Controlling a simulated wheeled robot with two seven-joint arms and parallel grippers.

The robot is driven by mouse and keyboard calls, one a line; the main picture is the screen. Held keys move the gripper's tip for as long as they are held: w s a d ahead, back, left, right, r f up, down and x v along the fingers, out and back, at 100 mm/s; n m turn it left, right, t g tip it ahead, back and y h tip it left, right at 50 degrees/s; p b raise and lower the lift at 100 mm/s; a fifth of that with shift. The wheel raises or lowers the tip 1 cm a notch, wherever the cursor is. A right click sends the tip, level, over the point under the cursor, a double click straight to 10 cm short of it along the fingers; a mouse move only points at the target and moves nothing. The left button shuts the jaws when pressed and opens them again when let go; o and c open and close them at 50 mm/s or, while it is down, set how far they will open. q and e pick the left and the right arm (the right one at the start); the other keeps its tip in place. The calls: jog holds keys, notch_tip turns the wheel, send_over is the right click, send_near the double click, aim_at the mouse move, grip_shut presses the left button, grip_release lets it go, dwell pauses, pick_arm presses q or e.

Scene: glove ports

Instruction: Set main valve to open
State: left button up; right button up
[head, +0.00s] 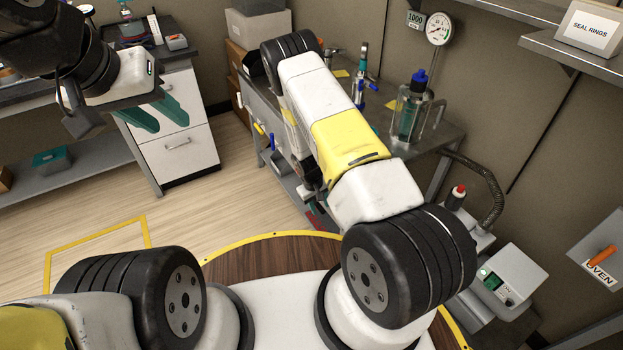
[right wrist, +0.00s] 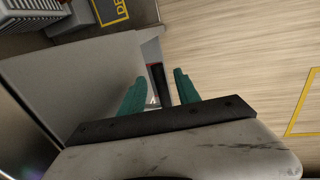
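I cannot pick out a labelled main valve. Upright fittings with blue handles (head: 361,88) stand on the grey workbench, right of my right arm. My right gripper (right wrist: 160,92) is open in the right wrist view, its two teal fingers apart. A dark upright bar (right wrist: 159,80) with a little red near its top shows between and beyond the fingers; I cannot tell whether they touch it. In the head view my right arm hides most of that gripper. My left gripper (head: 155,114) is open and empty, raised before the white drawer cabinet at the left.
The workbench (head: 436,140) also carries a blue-capped bottle (head: 411,108). A pressure gauge (head: 439,29) is on the wall above. A switch box (head: 508,272) and an oven panel with an orange handle (head: 600,255) are at right. The wooden floor (head: 190,205) at left is clear.

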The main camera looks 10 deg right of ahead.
grip_shut()
dwell(1.4)
